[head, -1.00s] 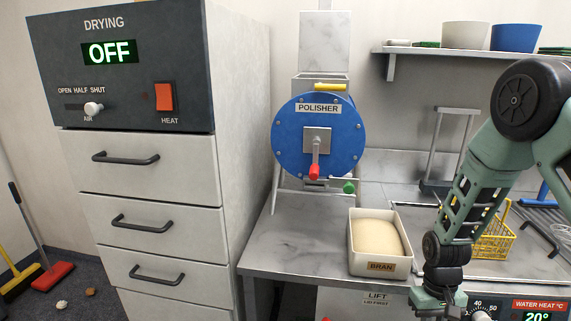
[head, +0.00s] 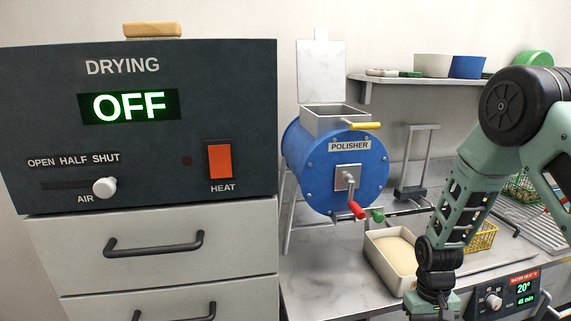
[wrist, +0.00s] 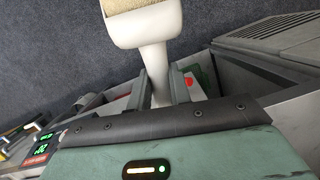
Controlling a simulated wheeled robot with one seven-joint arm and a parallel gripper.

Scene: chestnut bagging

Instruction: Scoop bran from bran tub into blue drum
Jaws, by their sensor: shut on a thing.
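The blue drum (head: 308,165), labelled POLISHER, stands on the counter with its grey hopper (head: 320,124) open on top and the lid (head: 321,70) standing up behind it. The bran tub (head: 399,282) is a cream box right of and below the drum, with pale bran (head: 392,248) inside. My gripper (wrist: 160,82) is shut on the handle of a white scoop (wrist: 146,27) in the wrist view. Tan bran (wrist: 130,4) shows in the scoop, cut off by the top edge. In the head view the scoop is not visible; my arm hangs right of the tub.
The drying cabinet (head: 150,240) fills the left, close to the drum. The drum's crank with a red knob (head: 357,210) sticks out in front. A yellow basket (head: 482,238) stands behind my arm. A shelf (head: 372,88) holds bowls. Dark floor (wrist: 50,50) lies below the scoop.

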